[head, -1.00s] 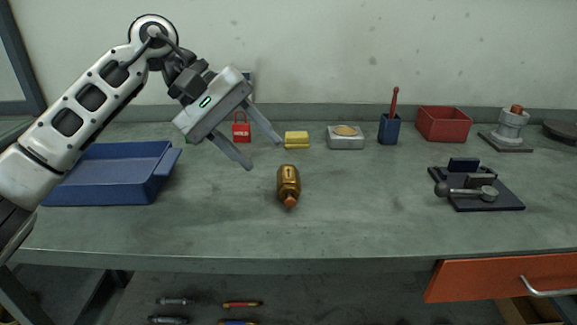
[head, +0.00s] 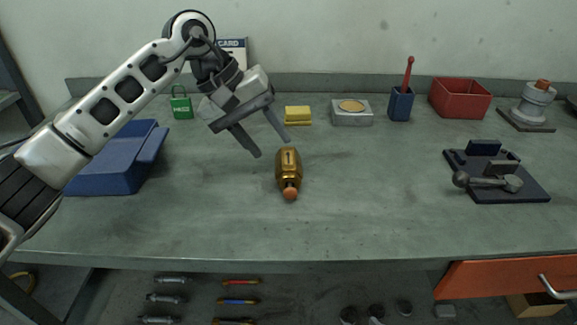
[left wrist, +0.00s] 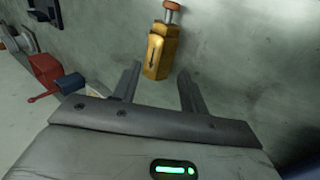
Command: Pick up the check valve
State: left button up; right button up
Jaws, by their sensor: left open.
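The check valve (head: 288,170) is a brass-coloured body with a copper end, lying on the grey workbench near the middle of the head view. Its copper end points toward the bench's front edge. It also shows in the left wrist view (left wrist: 161,50), just beyond the gap between the fingertips. My left gripper (head: 273,147) is open and empty, above the bench and just behind and left of the valve in the head view. The fingers also show in the left wrist view (left wrist: 160,77). My right gripper is not in view.
A blue tray (head: 105,178) is at the left. Behind stand a green padlock (head: 181,106), yellow block (head: 298,116), grey box (head: 351,117), blue holder (head: 400,105) and red bin (head: 460,98). A dark fixture (head: 500,188) is at the right. The bench front is clear.

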aim_at(283, 157)
pick_arm(q)
jog(key=x, duration=0.5)
jog(key=shift+p, duration=0.4)
jog(key=c, duration=0.7)
jog(key=shift+r, duration=0.1)
jog(key=shift+c, duration=0.2)
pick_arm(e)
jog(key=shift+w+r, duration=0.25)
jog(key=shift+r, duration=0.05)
pick_arm(q)
jog(key=shift+r, duration=0.1)
